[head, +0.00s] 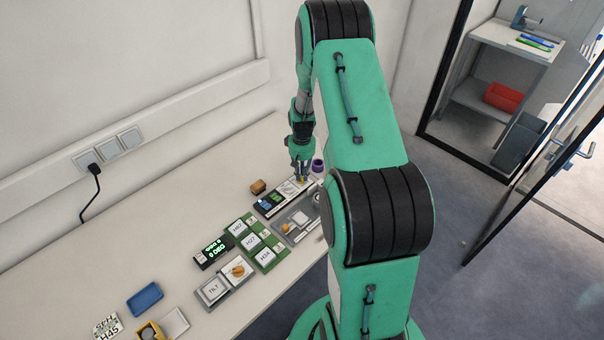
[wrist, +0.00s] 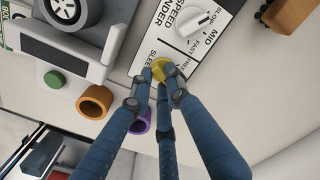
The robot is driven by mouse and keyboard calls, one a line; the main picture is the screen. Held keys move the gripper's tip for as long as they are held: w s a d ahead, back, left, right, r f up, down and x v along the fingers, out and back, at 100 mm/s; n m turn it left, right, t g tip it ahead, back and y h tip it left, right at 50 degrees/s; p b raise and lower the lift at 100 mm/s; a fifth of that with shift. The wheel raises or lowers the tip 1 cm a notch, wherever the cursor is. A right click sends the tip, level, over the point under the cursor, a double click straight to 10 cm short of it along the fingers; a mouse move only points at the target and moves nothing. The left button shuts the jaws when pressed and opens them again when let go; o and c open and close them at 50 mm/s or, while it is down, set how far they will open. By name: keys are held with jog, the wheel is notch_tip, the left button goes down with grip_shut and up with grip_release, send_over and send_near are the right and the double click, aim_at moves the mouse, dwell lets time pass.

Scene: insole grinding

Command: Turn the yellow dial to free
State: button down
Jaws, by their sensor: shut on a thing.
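The yellow dial (wrist: 161,66) sits at the end of a white and black panel (wrist: 222,18), in the wrist view. Letters reading "SLEE" and "FREE" stand on either side of it, partly covered. My gripper (wrist: 161,80) has its blue fingers closed around the dial, and they hide most of it, so I cannot tell where it points. In the head view my gripper (head: 301,168) reaches down onto the far end of the panel, with a bit of yellow (head: 301,180) under its fingertips. A white knob (wrist: 196,22) marked slow, mid and fast is on the same panel.
An orange ring (wrist: 95,101), a purple ring (wrist: 141,121) and a green button (wrist: 53,80) lie close by the fingers. A brown block (head: 258,187) is beside the panel. Green boards (head: 266,256) and a blue tray (head: 145,299) are nearer on the table.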

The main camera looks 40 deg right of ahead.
jog(key=n+p, duration=0.1)
jog(key=n, duration=0.5)
jog(key=shift+w, duration=0.2)
jog(key=n, duration=0.6)
jog(key=shift+w, duration=0.1)
jog(key=c, duration=1.7)
grip_release()
jog(key=shift+o, duration=0.2)
jog(key=shift+r, duration=0.2)
notch_tip(320, 180, up, 12)
jog(key=shift+f, duration=0.2)
jog(key=shift+a, duration=0.1)
